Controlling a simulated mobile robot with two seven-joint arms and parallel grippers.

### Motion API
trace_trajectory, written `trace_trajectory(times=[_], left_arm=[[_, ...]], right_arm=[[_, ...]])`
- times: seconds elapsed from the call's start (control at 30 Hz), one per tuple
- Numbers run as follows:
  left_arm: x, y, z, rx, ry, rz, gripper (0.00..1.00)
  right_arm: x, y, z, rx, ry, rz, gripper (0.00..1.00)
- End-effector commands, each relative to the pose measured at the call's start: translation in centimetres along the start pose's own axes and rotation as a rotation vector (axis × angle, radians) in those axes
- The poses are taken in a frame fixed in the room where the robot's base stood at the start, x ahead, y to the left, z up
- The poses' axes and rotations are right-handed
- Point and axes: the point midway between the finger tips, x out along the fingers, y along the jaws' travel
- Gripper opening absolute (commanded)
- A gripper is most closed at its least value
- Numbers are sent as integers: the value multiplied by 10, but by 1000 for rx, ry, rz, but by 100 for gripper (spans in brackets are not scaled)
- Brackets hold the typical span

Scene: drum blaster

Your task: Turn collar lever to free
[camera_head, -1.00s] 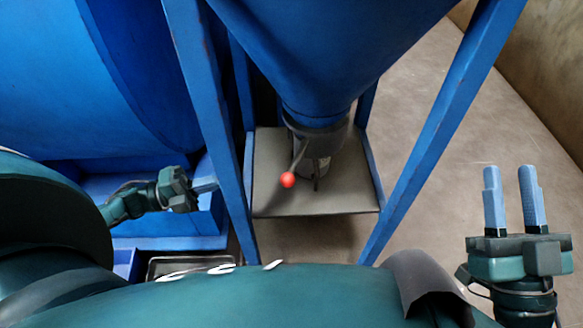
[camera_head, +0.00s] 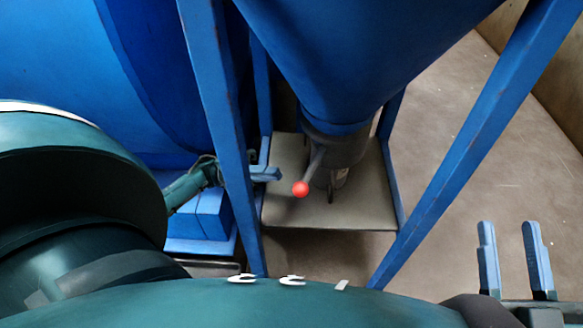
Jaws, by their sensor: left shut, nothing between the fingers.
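The collar lever (camera_head: 313,168) is a grey rod with a red ball knob (camera_head: 300,188), pointing down and slightly left from the grey collar (camera_head: 338,148) under the blue hopper (camera_head: 335,75). My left gripper (camera_head: 278,174) is shut and empty, a little left of the knob and apart from it. Its fingers point right, past the left frame leg, which hides part of the wrist. My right gripper (camera_head: 516,260) is open and empty at the lower right, fingers up, far from the lever.
Blue frame legs (camera_head: 222,140) and (camera_head: 470,140) stand either side of the hopper. A grey plate (camera_head: 350,214) lies beneath the collar. A large blue drum (camera_head: 60,60) fills the left. Open floor (camera_head: 480,150) lies to the right.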

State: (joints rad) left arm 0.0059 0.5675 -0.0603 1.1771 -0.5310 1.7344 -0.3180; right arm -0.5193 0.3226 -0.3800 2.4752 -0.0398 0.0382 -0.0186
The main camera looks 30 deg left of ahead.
Motion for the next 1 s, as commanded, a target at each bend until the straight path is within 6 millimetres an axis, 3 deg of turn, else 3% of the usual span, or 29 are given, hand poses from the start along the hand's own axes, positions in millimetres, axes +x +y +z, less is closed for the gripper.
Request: trace_trajectory(times=[0.1,0.3,0.8,1.0], left_arm=[[24,0,-1,0,2,-4,0],[49,1,0,0,0,-1,0],[58,1,0,-1,-1,0,0],[88,15,-4,-2,2,-3,0]], right_arm=[[-2,-1,2,12,-19,2,36],[-2,-1,3,11,-19,2,36],[-1,0,2,9,-13,2,36],[-1,-1,1,19,-30,2,36]])
